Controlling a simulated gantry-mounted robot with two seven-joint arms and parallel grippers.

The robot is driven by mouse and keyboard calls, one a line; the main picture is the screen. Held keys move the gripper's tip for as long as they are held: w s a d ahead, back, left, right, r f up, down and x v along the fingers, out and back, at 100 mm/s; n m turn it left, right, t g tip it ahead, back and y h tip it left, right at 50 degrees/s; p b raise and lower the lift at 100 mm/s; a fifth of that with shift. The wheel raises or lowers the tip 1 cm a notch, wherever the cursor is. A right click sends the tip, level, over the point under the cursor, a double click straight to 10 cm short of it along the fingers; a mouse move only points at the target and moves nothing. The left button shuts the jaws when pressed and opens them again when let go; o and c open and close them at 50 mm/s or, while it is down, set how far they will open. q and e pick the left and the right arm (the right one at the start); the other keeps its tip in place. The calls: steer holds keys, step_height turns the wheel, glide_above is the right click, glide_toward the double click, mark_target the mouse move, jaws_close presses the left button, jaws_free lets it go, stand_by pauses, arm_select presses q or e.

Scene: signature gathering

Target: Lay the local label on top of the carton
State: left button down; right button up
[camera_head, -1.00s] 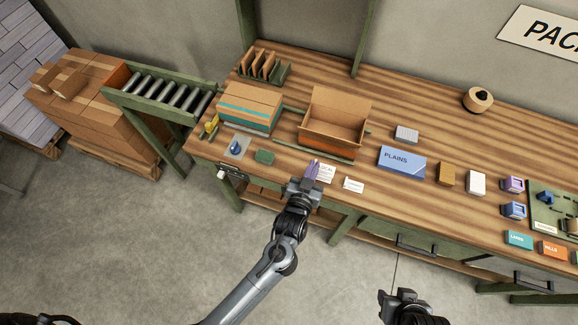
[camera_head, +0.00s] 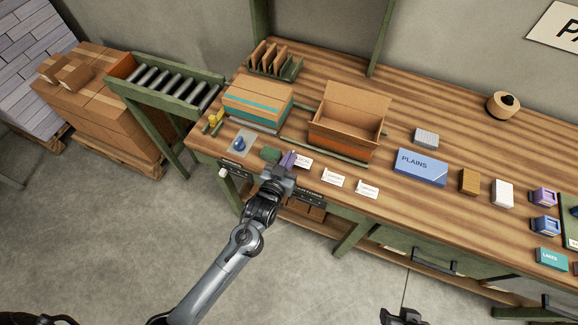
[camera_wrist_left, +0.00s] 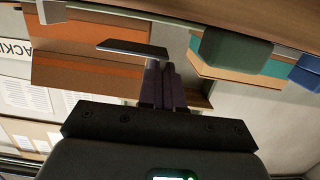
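My left gripper (camera_head: 288,160) is above the front edge of the bench. Its purple fingers are close together on a small white card, the local label (camera_head: 302,161); its print is too small to read surely. In the left wrist view the label (camera_wrist_left: 132,48) is a thin dark plate at the fingertips (camera_wrist_left: 160,68). A closed carton with teal tape (camera_head: 257,106) stands behind and left of the gripper. An open carton with raised flaps (camera_head: 346,137) stands behind and right. My right gripper (camera_head: 402,316) is mostly cut off at the bottom edge.
Two more white labels (camera_head: 333,177) (camera_head: 367,189) lie along the front edge. A green block (camera_head: 270,154) and a blue item on a pale pad (camera_head: 239,143) lie left. A blue PLAINS box (camera_head: 419,167) is right. A divider rack (camera_head: 275,62) stands behind the closed carton.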

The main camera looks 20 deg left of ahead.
arm_select(q)
step_height(320, 180, down, 3)
steer(key=shift+f+b, duration=0.1)
steer(key=shift+b, duration=1.1)
steer(key=c, duration=1.3)
jaws_free()
steer(key=shift+f, duration=0.1)
